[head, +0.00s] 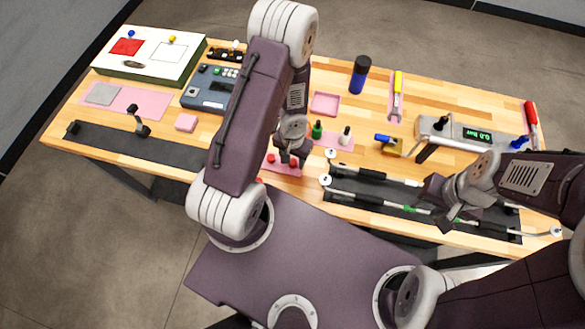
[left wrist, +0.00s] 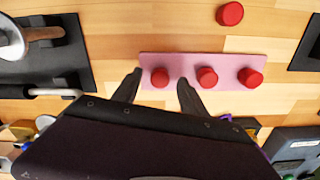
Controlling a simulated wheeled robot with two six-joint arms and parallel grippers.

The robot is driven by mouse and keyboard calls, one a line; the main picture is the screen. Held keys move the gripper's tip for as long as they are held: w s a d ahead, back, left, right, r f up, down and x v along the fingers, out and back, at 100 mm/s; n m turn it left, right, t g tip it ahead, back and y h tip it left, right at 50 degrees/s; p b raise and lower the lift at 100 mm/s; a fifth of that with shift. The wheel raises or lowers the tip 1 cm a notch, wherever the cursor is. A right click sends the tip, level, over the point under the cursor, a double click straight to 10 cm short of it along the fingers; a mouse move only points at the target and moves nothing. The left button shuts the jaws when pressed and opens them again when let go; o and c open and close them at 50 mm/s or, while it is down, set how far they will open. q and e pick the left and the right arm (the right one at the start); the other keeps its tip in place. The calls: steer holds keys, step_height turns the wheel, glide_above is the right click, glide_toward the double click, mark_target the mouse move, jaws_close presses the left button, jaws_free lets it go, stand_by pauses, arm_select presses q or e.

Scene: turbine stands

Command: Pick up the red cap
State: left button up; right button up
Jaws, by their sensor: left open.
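Three red caps stand in a row on a pink mat (left wrist: 183,60) in the left wrist view: a left cap (left wrist: 159,77), a middle cap (left wrist: 207,77) and a right cap (left wrist: 250,78). A fourth red cap (left wrist: 230,13) stands on bare wood off the mat. My left gripper (left wrist: 160,80) is open, with its fingertips on either side of the left cap in the picture; contact cannot be told. In the head view my left gripper (head: 287,161) is over the mat, and my arm hides part of it. My right gripper (head: 448,218) is by the black rod tray; its jaws are unclear.
A green bottle (head: 317,130) and a white one (head: 345,135) stand behind the mat. A black tray (head: 370,198) with rods lies to the right. A blue meter (head: 205,92) and a black strip (head: 120,145) are to the left.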

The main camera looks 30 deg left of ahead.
arm_select(q)
steer(key=shift+w+f, duration=0.15)
steer(key=shift+f, duration=0.45)
steer(key=shift+r, duration=0.1)
steer(key=shift+c, duration=0.3)
jaws_close()
stand_by(0.6)
